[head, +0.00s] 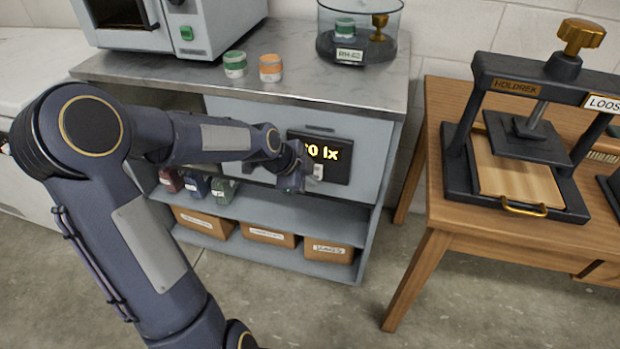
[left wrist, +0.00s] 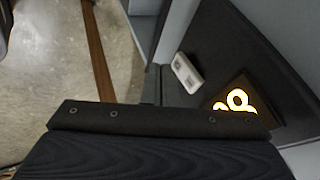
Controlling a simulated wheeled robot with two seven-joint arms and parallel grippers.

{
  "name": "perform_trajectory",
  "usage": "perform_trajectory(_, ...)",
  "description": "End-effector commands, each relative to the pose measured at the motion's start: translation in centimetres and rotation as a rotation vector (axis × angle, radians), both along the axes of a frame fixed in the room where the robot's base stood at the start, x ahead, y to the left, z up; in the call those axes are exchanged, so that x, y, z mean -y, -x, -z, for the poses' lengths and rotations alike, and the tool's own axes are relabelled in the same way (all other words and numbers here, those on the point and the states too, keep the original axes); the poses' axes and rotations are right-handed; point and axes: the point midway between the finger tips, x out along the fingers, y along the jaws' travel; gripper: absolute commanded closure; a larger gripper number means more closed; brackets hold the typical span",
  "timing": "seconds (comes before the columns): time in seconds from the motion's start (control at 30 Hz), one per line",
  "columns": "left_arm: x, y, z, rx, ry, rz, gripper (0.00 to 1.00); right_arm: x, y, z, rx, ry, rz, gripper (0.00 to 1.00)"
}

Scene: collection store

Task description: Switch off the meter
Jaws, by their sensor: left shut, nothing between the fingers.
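The meter (head: 340,152) is a black panel set in the front of the grey cabinet. Its yellow display is lit and reads "0 lx", with its left part hidden by my arm. A small white switch (head: 318,172) sits low on the panel. In the left wrist view the white switch (left wrist: 186,72) shows beside the glowing digits (left wrist: 236,101), which are partly cut off by my gripper's dark body. My left gripper (head: 298,181) is shut and empty, just left of the switch; I cannot tell whether it touches. My right gripper is not in view.
Below the meter, an open shelf holds small dark jars (head: 197,185) and labelled boxes (head: 328,250). On the cabinet top are two jars (head: 270,68) and a glass-walled case (head: 345,55). A wooden table (head: 450,215) with a press (head: 515,150) stands right, beyond free floor.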

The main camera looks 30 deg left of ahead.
Motion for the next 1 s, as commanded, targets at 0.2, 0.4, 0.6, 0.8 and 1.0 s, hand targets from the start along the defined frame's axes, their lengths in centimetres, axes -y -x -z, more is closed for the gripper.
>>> perform_trajectory(0.2,-0.3,-1.2,0.2,-0.001,0.000,-0.001,1.00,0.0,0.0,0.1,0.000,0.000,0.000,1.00)
perform_trajectory(0.4,-0.3,-1.2,0.1,-0.001,0.000,-0.001,1.00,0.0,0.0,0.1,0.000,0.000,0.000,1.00)
perform_trajectory(0.6,-0.3,-1.3,0.4,0.011,-0.002,-0.001,1.00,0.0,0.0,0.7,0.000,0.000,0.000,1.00)
perform_trajectory(0.8,-0.4,-1.6,0.3,0.063,-0.014,-0.001,1.00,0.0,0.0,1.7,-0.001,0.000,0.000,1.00)
perform_trajectory(1.0,-0.4,-1.6,0.2,0.063,-0.014,-0.001,1.00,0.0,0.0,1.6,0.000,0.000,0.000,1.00)
